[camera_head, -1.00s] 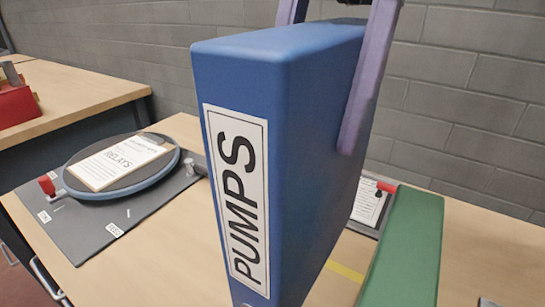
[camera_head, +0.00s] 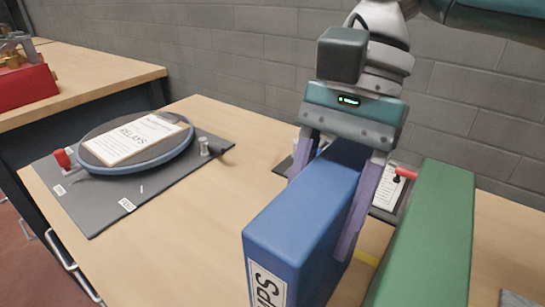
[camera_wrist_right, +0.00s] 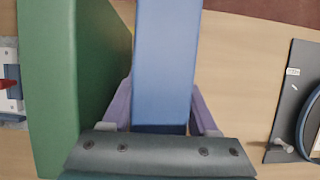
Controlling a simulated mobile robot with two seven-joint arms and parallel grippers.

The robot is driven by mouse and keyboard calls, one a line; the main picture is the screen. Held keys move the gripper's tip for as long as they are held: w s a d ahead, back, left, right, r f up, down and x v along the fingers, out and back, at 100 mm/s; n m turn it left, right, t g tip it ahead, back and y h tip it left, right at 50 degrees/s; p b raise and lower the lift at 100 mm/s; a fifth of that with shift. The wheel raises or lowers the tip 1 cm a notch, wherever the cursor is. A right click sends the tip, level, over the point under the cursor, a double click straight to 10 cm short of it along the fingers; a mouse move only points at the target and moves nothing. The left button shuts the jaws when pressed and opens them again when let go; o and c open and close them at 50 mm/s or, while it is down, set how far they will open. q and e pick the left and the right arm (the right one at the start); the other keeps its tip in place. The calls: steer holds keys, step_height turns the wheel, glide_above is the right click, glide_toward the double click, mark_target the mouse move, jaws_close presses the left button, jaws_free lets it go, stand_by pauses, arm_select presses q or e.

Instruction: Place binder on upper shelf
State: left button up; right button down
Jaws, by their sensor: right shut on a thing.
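The blue binder (camera_head: 301,218) with a white PUMPS label on its spine (camera_head: 267,286) stands upright in the middle of the head view, its lower part cut off by the frame. My right gripper (camera_head: 325,210) comes down from above with one purple finger on each side of the binder and is shut on it. In the right wrist view the binder (camera_wrist_right: 166,65) runs between the fingers of the same gripper (camera_wrist_right: 163,108). Whether its base touches the table is hidden. My left gripper is not in view. No upper shelf shows.
A green binder (camera_head: 428,235) stands close to the right of the blue one. On the wooden table (camera_head: 190,250), a round turntable (camera_head: 92,158) carries a RELAYS sheet at left. A red box (camera_head: 25,88) is on the far-left table. A grey brick wall is behind.

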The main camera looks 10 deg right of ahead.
steer(key=c, duration=0.5)
jaws_free()
steer(key=o, duration=0.3)
steer(key=shift+o, duration=0.2)
